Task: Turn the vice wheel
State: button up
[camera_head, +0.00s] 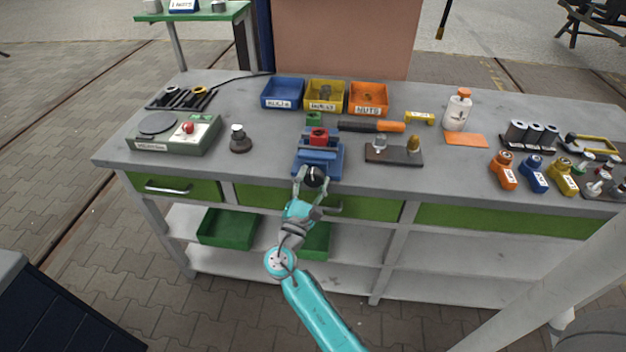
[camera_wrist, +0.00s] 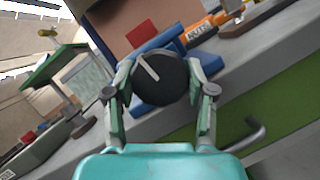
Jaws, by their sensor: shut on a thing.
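The blue vice (camera_head: 318,157) stands at the front edge of the grey workbench, with a red block (camera_head: 319,136) at its top. Its black round wheel (camera_head: 314,177) faces the front. In the wrist view the wheel (camera_wrist: 160,82) is a dark disc with a pale bar slanting across its upper left. My gripper (camera_head: 312,182) reaches up from the front of the bench and is shut on the wheel. In the wrist view its two fingers (camera_wrist: 160,86) lie at the wheel's left and right sides. The vice body (camera_wrist: 150,108) is partly hidden behind the wheel.
Blue, yellow and orange bins (camera_head: 325,95) stand behind the vice. An orange-handled tool (camera_head: 385,126) and a dark block (camera_head: 394,155) lie to its right. A green tester box (camera_head: 175,135) is at left. A drawer handle (camera_wrist: 249,136) sticks out below, near my gripper.

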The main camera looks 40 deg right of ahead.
jog(key=m+g, duration=0.2)
jog(key=m, duration=0.2)
jog(key=shift+r+m, duration=0.1)
jog(key=shift+m, duration=0.3)
jog(key=shift+m+g+y, duration=0.4)
jog(key=shift+m+g, duration=0.5)
jog(key=shift+m, duration=1.2)
jog(key=o, duration=1.2)
jog(key=shift+c, duration=0.2)
jog(key=v, duration=1.2)
